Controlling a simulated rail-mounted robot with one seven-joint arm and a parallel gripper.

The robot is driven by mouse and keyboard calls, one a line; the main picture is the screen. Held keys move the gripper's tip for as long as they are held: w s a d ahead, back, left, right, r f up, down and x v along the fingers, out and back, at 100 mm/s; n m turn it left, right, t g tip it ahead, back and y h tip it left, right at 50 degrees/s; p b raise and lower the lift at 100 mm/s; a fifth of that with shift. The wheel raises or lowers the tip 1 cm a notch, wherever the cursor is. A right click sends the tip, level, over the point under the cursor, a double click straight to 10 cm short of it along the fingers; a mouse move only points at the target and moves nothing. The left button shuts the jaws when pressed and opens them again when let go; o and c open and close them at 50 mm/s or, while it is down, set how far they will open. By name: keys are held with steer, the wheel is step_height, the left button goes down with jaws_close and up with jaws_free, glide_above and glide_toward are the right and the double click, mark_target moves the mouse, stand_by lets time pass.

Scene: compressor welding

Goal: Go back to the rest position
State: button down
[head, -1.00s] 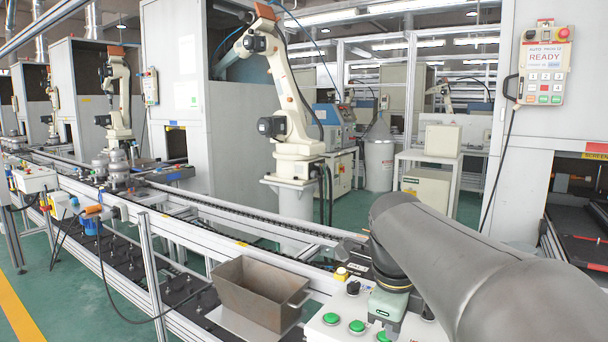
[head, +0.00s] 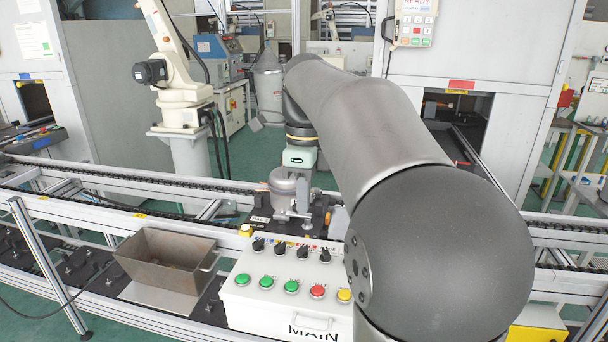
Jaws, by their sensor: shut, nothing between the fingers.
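My gripper (head: 300,158), with a pale green-white body, hangs from the end of my grey arm in the middle of the head view. It points down just above a grey metal compressor (head: 282,184) on a dark fixture plate on the conveyor. The fingers are small and hard to make out against the compressor. They are shut with nothing held. I cannot tell whether they touch the compressor. My arm is stretched forward over the right half of the view.
The white MAIN control box (head: 285,315) with coloured buttons stands in front of the compressor. A brown metal bin (head: 165,262) is left of it. A white robot arm (head: 178,60) stands behind the conveyor (head: 110,180). A wall pendant (head: 414,25) hangs behind my arm.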

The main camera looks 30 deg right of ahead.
steer(key=s+a+f+n+t, duration=0.1)
steer(key=s+a+f+n, duration=0.4)
steer(key=s+f+n, duration=0.55)
steer(key=s+a+f+n, duration=0.65)
steer(key=f+n, duration=0.55)
steer(key=n, duration=0.4)
step_height(320, 180, down, 27)
steer(key=d+g+b, duration=0.1)
steer(key=b, duration=2.4)
steer(key=shift+s+r+h, duration=0.2)
steer(key=shift+s+h, duration=0.05)
steer(key=shift+h, duration=0.15)
steer(key=shift+d, duration=0.2)
